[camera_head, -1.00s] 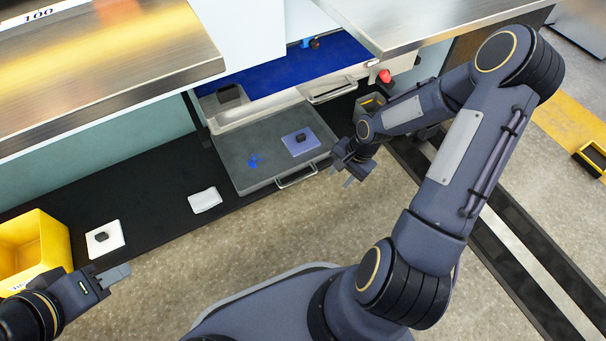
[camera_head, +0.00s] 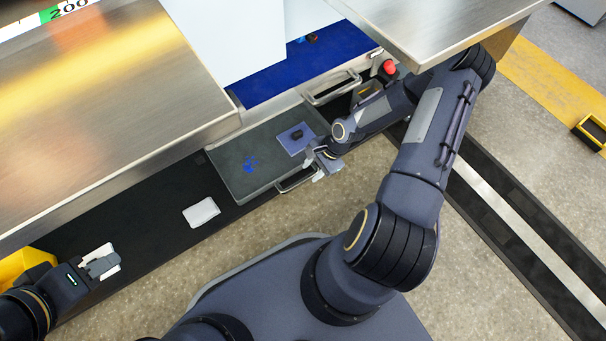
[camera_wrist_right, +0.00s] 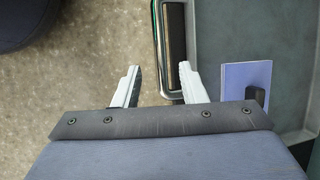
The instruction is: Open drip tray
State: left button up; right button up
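The drip tray (camera_head: 228,158) is a shallow grey tray jutting out from under the machine, above the black floor strip. Its metal handle (camera_head: 297,181) is on the front edge. My right gripper (camera_head: 325,168) is at the handle's right end. In the right wrist view my right gripper (camera_wrist_right: 160,82) is open and empty, and the handle (camera_wrist_right: 157,50) reaches between its fingers in the picture; the depth between them is unclear. The grey tray (camera_wrist_right: 295,50) fills the right of that view. My left gripper (camera_head: 102,263) is at the lower left, far from the tray.
A blue pad (camera_head: 291,141) with a black knob and a blue mark (camera_head: 251,165) are on the tray. Another drawer handle (camera_head: 333,90) and a red button (camera_head: 389,67) are above. Steel counters (camera_head: 130,95) overhang. A white pad (camera_head: 201,212) lies left of the tray.

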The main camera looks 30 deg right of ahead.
aim_at(303, 180)
jog(key=b+x, duration=0.2)
jog(key=x, duration=0.3)
jog(key=shift+a+f, duration=0.15)
jog(key=shift+f, duration=0.15)
grip_shut()
